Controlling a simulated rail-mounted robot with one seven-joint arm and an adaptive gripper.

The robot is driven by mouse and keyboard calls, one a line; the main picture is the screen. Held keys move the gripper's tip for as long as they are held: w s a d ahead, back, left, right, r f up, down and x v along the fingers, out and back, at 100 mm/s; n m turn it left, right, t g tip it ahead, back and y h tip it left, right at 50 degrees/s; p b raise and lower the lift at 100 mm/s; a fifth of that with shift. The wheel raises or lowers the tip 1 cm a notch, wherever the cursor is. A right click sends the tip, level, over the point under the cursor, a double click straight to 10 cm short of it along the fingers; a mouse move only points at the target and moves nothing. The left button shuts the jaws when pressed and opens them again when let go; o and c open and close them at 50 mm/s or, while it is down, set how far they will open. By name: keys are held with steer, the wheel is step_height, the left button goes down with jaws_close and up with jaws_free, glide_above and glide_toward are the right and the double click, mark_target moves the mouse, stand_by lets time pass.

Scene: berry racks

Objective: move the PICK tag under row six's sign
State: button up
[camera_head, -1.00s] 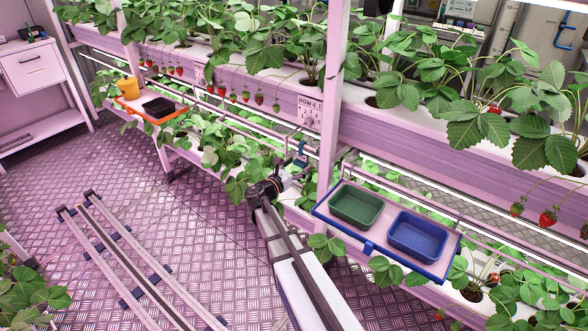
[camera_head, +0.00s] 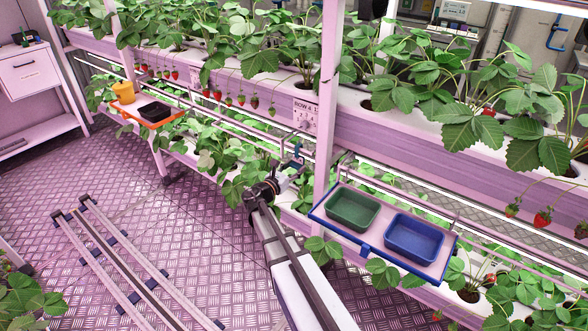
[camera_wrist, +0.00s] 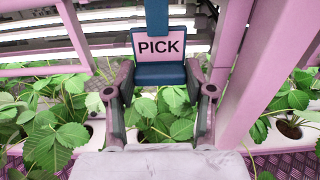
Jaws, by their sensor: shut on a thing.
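The PICK tag (camera_wrist: 159,44) shows in the wrist view as a pink plate with black letters on a blue holder, facing the camera. My gripper (camera_wrist: 160,76) is shut on its blue part, one finger on each side. In the head view my gripper (camera_head: 283,177) is in front of the rack, and the blue of the tag shows just above it, small. A white sign reading ROW 4 (camera_head: 305,113) is on the gutter above and slightly right of the tag. I cannot make out a row six sign.
A pink post (camera_head: 327,105) stands close to the right of my gripper. A blue-edged tray (camera_head: 375,252) with a green tub (camera_head: 352,209) and a blue tub (camera_head: 413,238) is right of it. An orange tray (camera_head: 125,111) is further left. Strawberry leaves surround the gripper below.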

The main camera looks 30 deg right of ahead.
steer(key=shift+r+p, duration=0.55)
steer(key=shift+r, duration=0.3)
steer(key=shift+s+a, duration=0.1)
steer(key=v, duration=0.6)
steer(key=shift+s+a, duration=0.2)
steer(key=shift+a, duration=0.15)
stand_by(0.6)
stand_by(1.2)
